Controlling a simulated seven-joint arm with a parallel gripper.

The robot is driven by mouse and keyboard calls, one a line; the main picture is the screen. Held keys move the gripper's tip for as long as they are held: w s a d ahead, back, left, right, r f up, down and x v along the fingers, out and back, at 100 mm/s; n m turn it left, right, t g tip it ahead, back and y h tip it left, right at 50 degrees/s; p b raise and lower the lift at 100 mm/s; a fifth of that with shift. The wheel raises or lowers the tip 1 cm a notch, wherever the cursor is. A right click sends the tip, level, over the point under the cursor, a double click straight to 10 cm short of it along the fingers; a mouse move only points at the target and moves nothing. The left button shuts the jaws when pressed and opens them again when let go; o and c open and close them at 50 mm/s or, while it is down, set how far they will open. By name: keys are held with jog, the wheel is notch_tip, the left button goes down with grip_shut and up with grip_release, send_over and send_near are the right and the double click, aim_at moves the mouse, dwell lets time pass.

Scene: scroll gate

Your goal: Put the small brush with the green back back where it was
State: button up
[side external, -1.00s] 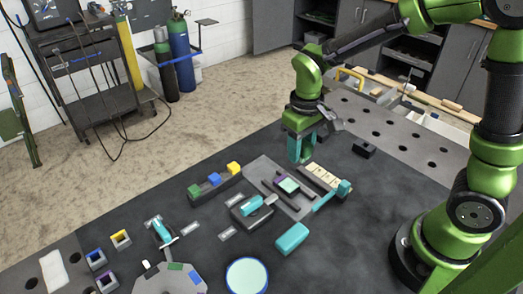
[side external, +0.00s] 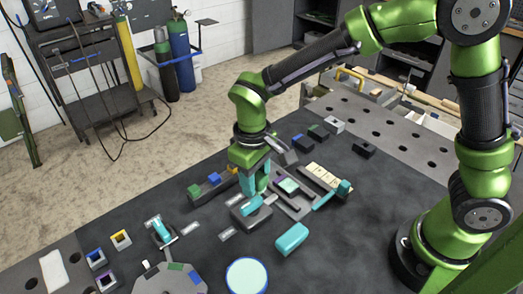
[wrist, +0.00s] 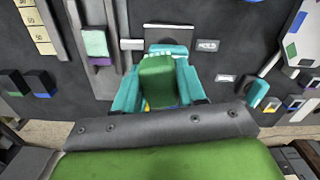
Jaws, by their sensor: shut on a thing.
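My gripper (side external: 256,190) has teal fingers and points down. It is over the dark fixture with a teal top (side external: 250,215), near the middle of the dark mat. In the wrist view, my gripper (wrist: 158,92) is shut on a green-topped piece, which I take for the small brush with the green back (wrist: 157,76). The brush is hidden behind the fingers in the side view. The fixture's teal part (wrist: 167,49) shows just beyond it. I cannot tell the height of the brush above the fixture.
A rack with green, blue and yellow blocks (side external: 213,179) stands left of my gripper. Dark blocks with blue and green tops (side external: 308,135) stand behind it. A tray with rails (side external: 290,198) is to the right.

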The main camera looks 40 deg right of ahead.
send_over(212, 248)
jog(key=d, duration=0.2)
jog(key=a+m, duration=0.2)
notch_tip(212, 248, down, 9)
jog(key=shift+f, duration=0.1)
jog(key=shift+f, duration=0.15)
jog(key=o, duration=1)
